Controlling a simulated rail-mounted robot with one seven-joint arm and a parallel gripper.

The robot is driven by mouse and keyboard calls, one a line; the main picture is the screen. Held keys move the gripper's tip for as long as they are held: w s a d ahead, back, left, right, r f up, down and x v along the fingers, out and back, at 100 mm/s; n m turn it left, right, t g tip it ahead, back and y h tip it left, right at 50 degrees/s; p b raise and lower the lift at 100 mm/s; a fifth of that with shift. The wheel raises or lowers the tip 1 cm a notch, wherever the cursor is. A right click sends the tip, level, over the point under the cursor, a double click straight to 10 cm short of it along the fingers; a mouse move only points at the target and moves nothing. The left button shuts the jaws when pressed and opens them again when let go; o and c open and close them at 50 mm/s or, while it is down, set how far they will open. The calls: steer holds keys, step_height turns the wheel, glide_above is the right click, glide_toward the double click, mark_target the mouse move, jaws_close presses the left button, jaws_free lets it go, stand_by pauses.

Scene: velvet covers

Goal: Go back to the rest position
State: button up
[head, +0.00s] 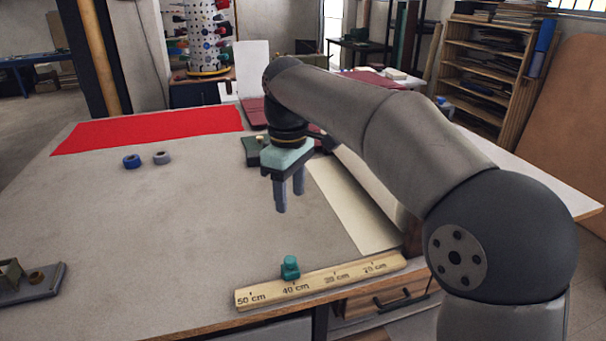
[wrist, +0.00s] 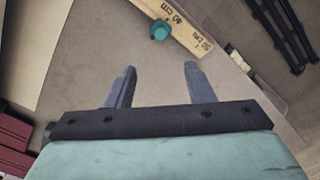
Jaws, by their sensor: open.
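My gripper (head: 290,193) hangs over the middle of the grey table (head: 120,230), pointing down, with its fingers apart and nothing between them. In the wrist view my gripper (wrist: 160,88) shows two separate grey fingers with bare table beyond them. My arm reaches in from the right side of the head view and hides part of the table's back right.
A wooden ruler (head: 325,283) lies along the front edge, with a teal piece (head: 290,268) at its 40 cm mark. Red cloth (head: 150,130), a blue tape roll (head: 131,161) and a grey roll (head: 162,158) lie farther back. The table's left middle is clear.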

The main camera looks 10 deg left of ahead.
steer(key=s+d+f+m, duration=0.4)
steer(key=d, duration=0.6)
steer(key=s+d+f+m, duration=0.4)
steer(key=s+d, duration=0.1)
steer(key=d, duration=0.5)
steer(key=s+d+f+m, duration=0.6)
steer(key=s+d+f, duration=0.3)
steer(key=s, duration=0.3)
steer(key=shift+s+d+f+m, duration=0.25)
steer(key=shift+d+f+m, duration=0.05)
